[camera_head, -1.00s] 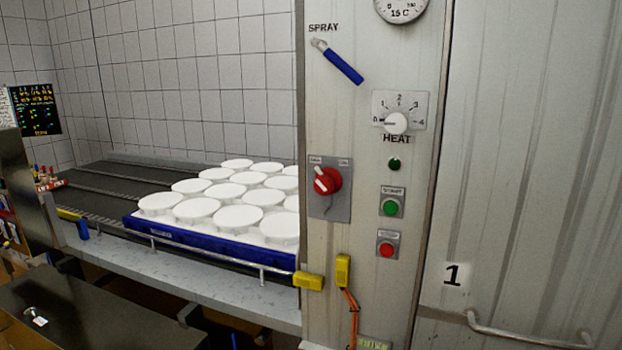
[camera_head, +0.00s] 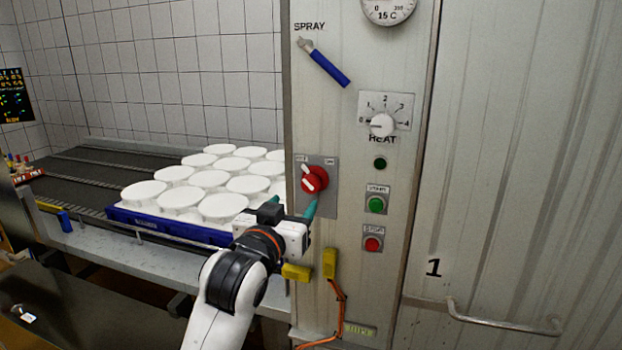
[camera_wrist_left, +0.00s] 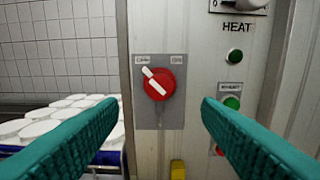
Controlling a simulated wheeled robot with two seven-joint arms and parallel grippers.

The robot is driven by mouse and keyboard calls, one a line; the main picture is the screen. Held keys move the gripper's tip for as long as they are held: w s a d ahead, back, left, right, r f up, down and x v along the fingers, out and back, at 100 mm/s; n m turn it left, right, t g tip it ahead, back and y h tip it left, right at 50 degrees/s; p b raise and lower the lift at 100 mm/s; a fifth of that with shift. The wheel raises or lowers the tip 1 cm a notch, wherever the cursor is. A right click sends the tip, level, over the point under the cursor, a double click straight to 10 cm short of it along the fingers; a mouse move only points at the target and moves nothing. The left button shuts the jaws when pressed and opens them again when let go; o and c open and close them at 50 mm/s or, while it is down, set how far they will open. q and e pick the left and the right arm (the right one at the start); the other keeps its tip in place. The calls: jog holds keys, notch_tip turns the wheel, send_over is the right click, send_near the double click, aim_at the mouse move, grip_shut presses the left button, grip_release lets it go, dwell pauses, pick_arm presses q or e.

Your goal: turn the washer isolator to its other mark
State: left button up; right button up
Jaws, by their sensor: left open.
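The washer isolator is a red rotary knob (camera_head: 315,180) with a white bar handle, on a grey plate (camera_head: 327,205) on the metal panel. In the left wrist view the knob (camera_wrist_left: 159,84) sits ahead, between the fingers, and its white bar tilts toward the upper-left mark. My right gripper is not in view.
Above the knob are the blue spray lever (camera_head: 330,68) and the heat dial (camera_head: 382,124). To its right are green (camera_head: 376,204) and red (camera_head: 373,244) buttons. A blue tray (camera_head: 135,219) of several white moulds stands left. A yellow connector (camera_head: 330,263) sits below.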

aim_at(310, 184)
pick_arm(q)
jog(key=p+x, duration=0.2)
jog(key=x, duration=0.8)
jog(key=shift+w+p, duration=0.3)
jog(key=shift+w, duration=0.05)
jog(key=shift+w+d, duration=0.25)
jog(key=shift+w, duration=0.35)
jog(key=shift+c, duration=0.2)
jog(key=c, duration=0.6)
